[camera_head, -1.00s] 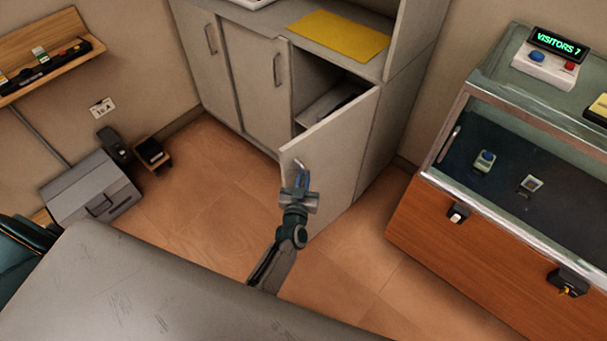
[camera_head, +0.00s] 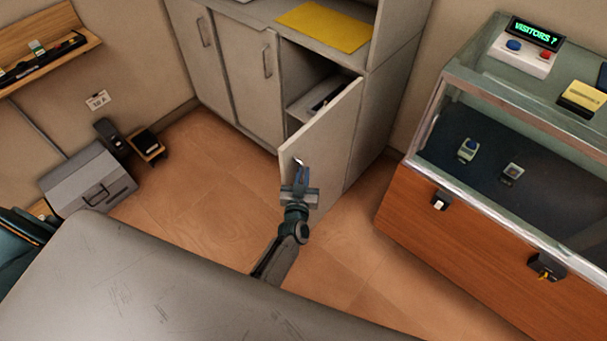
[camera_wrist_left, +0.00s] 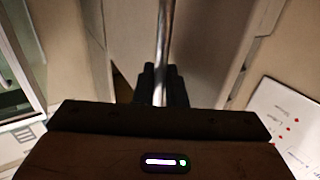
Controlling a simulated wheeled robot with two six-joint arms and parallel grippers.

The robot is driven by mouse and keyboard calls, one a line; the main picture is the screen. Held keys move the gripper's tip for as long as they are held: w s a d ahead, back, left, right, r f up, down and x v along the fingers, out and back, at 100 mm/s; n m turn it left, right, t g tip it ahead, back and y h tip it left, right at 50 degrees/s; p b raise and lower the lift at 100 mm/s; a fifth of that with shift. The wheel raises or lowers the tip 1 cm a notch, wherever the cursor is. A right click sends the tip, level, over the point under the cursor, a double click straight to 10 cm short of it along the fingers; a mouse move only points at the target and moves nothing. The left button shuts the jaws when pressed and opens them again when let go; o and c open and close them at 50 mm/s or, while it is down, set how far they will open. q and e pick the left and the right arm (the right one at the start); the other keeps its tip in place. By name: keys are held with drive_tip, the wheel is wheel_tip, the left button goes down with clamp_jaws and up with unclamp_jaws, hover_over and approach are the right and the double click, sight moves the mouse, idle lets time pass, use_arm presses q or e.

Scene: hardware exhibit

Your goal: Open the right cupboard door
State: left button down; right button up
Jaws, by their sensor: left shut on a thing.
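The right cupboard door (camera_head: 326,150) is a pale grey panel standing ajar, swung out from the cupboard, with the dark interior and a shelf showing behind it. My left gripper (camera_head: 299,172) is at the door's free edge, shut on the door's metal handle (camera_head: 298,161). In the left wrist view the handle (camera_wrist_left: 165,40) is a shiny bar running down between the fingers (camera_wrist_left: 161,85). The gripper hides the handle's lower part. My right gripper is in neither view.
Two closed cupboard doors (camera_head: 247,85) stand left of the open one. A glass display case (camera_head: 440,160) on a wooden base stands at the right. A grey box (camera_head: 88,180) sits on the floor at left. Wooden floor (camera_head: 205,195) is clear before the cupboard.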

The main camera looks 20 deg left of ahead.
use_arm(q)
drive_tip(key=shift+s+f, duration=0.25)
drive_tip(key=shift+f, duration=0.15)
drive_tip(key=c, duration=1.5)
unclamp_jaws()
drive_tip(key=shift+a, duration=0.1)
drive_tip(key=shift+r, duration=0.25)
drive_tip(key=shift+b+v, duration=1.2)
drive_tip(key=shift+v, duration=4.2)
